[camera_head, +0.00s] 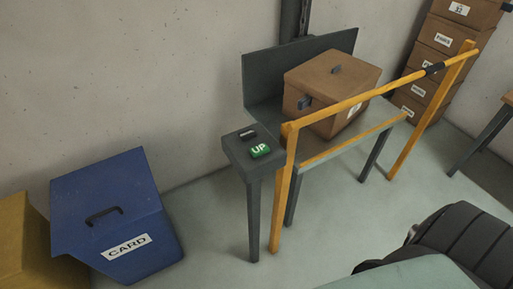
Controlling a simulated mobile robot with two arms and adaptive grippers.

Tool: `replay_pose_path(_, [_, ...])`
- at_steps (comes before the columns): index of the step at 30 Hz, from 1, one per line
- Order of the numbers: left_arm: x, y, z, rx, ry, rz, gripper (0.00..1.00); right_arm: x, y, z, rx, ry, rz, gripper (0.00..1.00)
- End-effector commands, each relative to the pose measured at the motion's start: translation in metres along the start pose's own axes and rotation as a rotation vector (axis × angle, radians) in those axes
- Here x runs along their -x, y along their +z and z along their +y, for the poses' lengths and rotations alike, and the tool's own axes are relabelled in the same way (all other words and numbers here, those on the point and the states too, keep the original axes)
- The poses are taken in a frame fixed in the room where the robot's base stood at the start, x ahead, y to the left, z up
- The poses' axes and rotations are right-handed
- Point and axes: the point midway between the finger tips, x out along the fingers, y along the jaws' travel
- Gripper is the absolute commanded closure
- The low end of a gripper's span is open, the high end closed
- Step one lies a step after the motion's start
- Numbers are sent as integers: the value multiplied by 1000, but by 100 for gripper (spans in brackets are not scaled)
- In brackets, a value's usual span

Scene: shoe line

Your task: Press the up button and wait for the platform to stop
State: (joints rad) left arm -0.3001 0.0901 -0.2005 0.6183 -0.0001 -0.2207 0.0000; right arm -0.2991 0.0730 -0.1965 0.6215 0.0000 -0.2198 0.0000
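The green up button (260,150), marked "UP", sits on top of a dark grey pedestal (254,187). A small dark plate (247,134) lies behind it on the same top. Right of the pedestal stands the grey platform (343,145) with a tall back panel (262,83). A brown box (320,95) with dark handles rests on the platform. From this one view I cannot tell whether the platform is moving. Neither of my grippers shows in the head view.
A yellow rail (375,92) on posts crosses the platform's front. A blue bin (109,212) labelled "CARD" and a yellow bin (22,245) stand at left. Stacked brown boxes (445,38) stand at back right. A table (487,134) is at the right edge. Floor before the pedestal is clear.

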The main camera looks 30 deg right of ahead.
Motion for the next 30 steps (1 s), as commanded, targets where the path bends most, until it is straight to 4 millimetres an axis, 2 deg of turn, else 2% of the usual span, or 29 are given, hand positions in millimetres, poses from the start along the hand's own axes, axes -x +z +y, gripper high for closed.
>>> replay_pose_path(10, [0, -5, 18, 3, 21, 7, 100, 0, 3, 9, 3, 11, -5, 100])
replay_pose_path(20, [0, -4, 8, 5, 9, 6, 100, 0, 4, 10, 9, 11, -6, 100])
replay_pose_path(30, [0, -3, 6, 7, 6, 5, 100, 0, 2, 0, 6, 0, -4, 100])
